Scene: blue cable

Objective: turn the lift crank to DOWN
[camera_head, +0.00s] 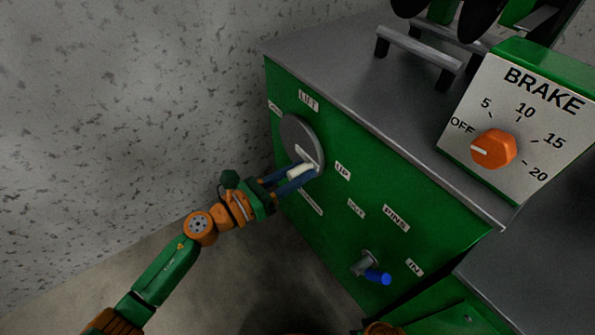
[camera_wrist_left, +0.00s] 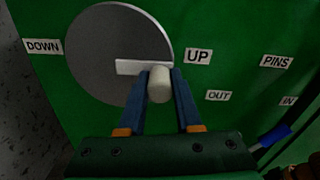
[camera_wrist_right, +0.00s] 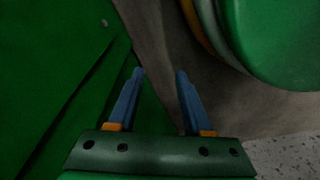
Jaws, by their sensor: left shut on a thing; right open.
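The lift crank is a grey disc (camera_head: 296,135) on the green panel, with a white bar and a white handle (camera_head: 299,170). The disc also shows in the left wrist view (camera_wrist_left: 105,50), where the bar points right, toward the UP label (camera_wrist_left: 198,56). The DOWN label (camera_wrist_left: 42,46) is on the disc's left side. My left gripper (camera_wrist_left: 160,84) is shut on the white handle, one blue finger on each side. My right gripper (camera_wrist_right: 160,74) is open and empty, seen in the right wrist view.
A blue-tipped pins lever (camera_head: 377,277) sticks out lower on the panel, near the IN label. A brake box with an orange knob (camera_head: 493,149) stands at the right, its knob mark toward OFF. A speckled wall (camera_head: 120,90) is at the left.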

